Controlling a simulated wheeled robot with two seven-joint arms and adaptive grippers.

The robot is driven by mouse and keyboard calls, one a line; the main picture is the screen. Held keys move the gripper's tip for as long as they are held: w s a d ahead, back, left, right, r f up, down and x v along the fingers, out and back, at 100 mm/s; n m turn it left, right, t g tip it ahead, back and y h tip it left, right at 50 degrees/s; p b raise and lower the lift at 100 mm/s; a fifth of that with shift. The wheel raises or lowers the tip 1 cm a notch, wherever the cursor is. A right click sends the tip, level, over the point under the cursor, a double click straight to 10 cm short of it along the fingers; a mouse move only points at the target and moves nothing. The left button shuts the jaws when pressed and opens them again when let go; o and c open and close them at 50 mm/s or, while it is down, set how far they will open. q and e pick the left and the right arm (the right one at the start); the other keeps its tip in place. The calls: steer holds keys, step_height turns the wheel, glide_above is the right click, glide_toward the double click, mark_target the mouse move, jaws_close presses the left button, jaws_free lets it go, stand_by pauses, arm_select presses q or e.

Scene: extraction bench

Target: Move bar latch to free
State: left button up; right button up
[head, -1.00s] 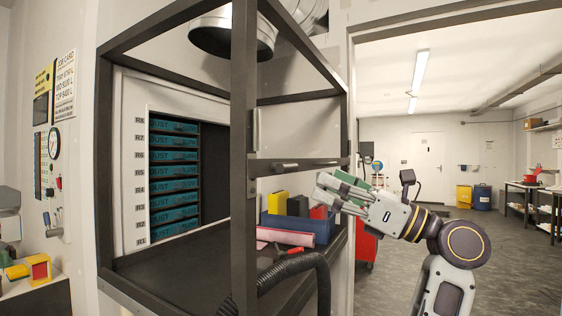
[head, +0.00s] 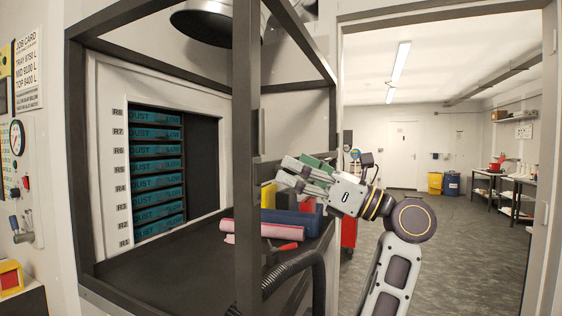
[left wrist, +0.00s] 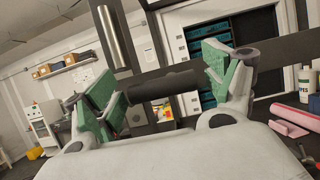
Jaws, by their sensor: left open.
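The left gripper (head: 298,174) shows in the head view beside the dark frame post, its green-padded fingers apart. In the left wrist view, the open jaws (left wrist: 162,82) have a dark round handle (left wrist: 165,87), which looks like part of the bar latch, across the gap between them. I cannot tell whether the pads touch it. A shiny metal rod (left wrist: 114,40) stands upright beyond the left finger. In the head view the latch handle is not clearly visible near the fingers. My right gripper is not in view.
The dark frame (head: 245,210) encloses a rack of teal trays (head: 157,180). Open floor (head: 460,250) lies to the right.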

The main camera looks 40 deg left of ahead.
arm_select(q)
steer(key=shift+s+a+r, duration=0.15)
steer(key=shift+a+r, duration=0.1)
steer(key=shift+a, duration=0.3)
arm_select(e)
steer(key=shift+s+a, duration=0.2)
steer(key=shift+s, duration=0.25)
arm_select(q)
steer(key=shift+d, duration=0.1)
steer(key=c, duration=1)
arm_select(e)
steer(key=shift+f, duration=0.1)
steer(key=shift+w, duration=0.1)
